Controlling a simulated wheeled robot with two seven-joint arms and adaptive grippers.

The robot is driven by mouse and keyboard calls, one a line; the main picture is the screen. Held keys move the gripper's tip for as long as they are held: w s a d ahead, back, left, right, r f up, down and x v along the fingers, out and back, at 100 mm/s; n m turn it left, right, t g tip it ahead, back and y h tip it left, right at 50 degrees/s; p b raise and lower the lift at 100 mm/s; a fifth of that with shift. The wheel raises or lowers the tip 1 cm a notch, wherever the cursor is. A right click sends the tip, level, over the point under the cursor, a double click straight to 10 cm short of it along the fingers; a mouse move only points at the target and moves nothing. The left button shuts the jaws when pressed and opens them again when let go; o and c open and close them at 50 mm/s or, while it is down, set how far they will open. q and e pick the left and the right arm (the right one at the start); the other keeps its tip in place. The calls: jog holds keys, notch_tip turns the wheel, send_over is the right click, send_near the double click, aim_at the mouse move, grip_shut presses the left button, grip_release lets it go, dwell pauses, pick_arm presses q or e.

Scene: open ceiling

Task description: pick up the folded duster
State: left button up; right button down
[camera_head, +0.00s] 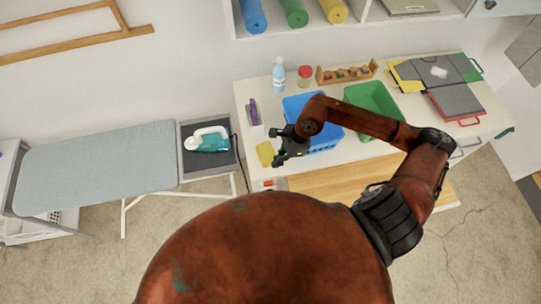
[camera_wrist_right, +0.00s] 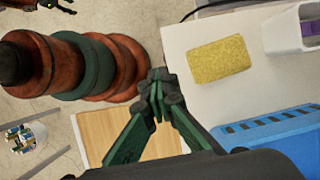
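The folded duster (camera_head: 265,154) is a yellow, flat, rectangular pad lying on the white worktop near its left edge. In the right wrist view the duster (camera_wrist_right: 219,59) lies right of the fingertips, fully visible. My right gripper (camera_head: 278,147) is above the worktop, just right of the duster in the head view and apart from it. In the right wrist view the fingers of the right gripper (camera_wrist_right: 160,88) converge with their tips together and nothing between them. A dark part at that view's top left edge may be my left gripper (camera_wrist_right: 58,5); its fingers are too cut off to judge.
A blue basket (camera_head: 296,104) stands behind and right of the duster, partly hidden by my right arm. A purple item in a white holder (camera_head: 254,112) stands behind it. A green bin (camera_head: 372,97) is farther right. An ironing board (camera_head: 95,165) with an iron (camera_head: 208,141) is left.

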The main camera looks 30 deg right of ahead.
jog(key=s, duration=0.1)
jog(key=s+r, duration=0.1)
jog(key=s, duration=0.1)
jog(key=s+r+b, duration=0.1)
jog(key=shift+s+a+r, duration=0.1)
jog(key=shift+s+a, duration=0.15)
jog(key=c, duration=2.6)
grip_release()
jog(key=shift+c, duration=0.2)
jog(key=o, duration=2.1)
